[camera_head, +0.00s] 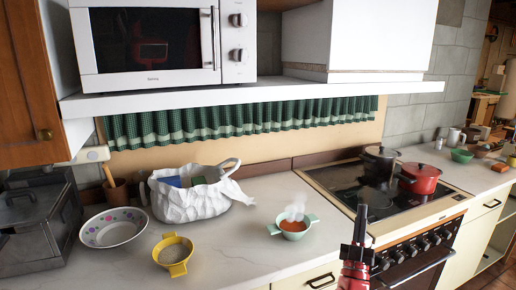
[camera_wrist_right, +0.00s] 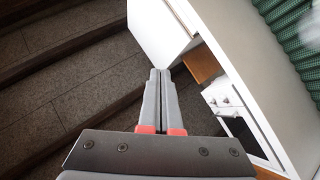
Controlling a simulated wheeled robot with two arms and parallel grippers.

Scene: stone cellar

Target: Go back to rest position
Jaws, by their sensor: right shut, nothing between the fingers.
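My right gripper (camera_head: 361,222) is in the lower right middle of the head view, in front of the counter and the stove. In the right wrist view its two grey fingers (camera_wrist_right: 160,88) with red bases lie together, with nothing between them. The gripper is apart from the bowls and pots. My left gripper does not show in either view.
The counter (camera_head: 260,205) holds a steaming green bowl (camera_head: 293,229), a yellow bowl (camera_head: 174,251), a patterned bowl (camera_head: 113,227) and a white bag (camera_head: 188,199). A red pot (camera_head: 420,178) and a dark pot (camera_head: 380,161) stand on the stove (camera_head: 345,183). A shelf with a microwave (camera_head: 150,45) hangs above.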

